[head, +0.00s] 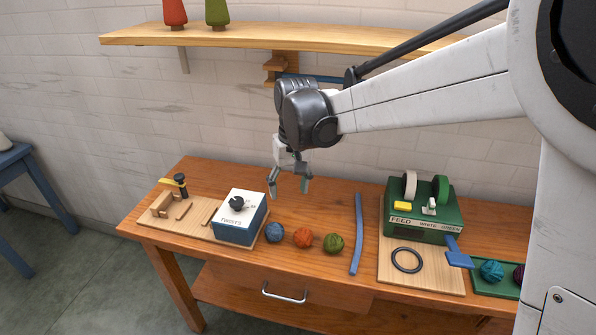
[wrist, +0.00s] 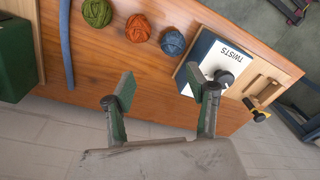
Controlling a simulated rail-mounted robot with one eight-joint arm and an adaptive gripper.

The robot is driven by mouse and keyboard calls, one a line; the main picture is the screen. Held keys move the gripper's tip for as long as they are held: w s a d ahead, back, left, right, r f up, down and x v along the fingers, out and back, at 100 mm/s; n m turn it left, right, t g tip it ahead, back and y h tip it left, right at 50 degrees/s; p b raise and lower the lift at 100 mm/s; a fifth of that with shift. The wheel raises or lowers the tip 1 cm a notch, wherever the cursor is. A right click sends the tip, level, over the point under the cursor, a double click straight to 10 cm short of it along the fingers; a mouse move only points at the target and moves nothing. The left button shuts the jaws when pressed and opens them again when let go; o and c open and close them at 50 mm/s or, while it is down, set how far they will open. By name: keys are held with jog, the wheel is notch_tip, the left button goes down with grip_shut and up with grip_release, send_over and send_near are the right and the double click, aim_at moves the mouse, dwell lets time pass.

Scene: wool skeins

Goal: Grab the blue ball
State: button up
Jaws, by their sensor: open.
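The blue ball (head: 275,233) of wool lies on the wooden table, just right of the white-topped TWISTS box. It is the left one of a row of three, beside an orange ball (head: 303,238) and a green ball (head: 334,243). In the wrist view the blue ball (wrist: 173,43) is at the right end of the row, apart from my fingers. My gripper (head: 288,193) is open and empty, above the table and behind the row of balls. Its two fingers (wrist: 166,92) also show in the wrist view.
The TWISTS box (head: 240,217) stands close left of the blue ball. A blue strip (head: 357,235) lies right of the green ball. A green FEED machine (head: 420,208) and a tray with a teal ball (head: 491,271) are farther right. A shelf (head: 230,38) hangs above.

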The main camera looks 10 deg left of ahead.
aim_at(274, 225)
jog(key=shift+n+g, duration=0.3)
jog(key=a+f, duration=0.1)
jog(key=f, duration=0.4)
jog(key=a+f, duration=0.2)
jog(key=f, duration=0.4)
jog(key=a+f, duration=0.1)
jog(key=f, duration=0.4)
jog(key=shift+w+a+f, duration=0.15)
jog(key=shift+a+f, duration=0.15)
jog(key=shift+a, duration=0.05)
jog(key=c, duration=0.9)
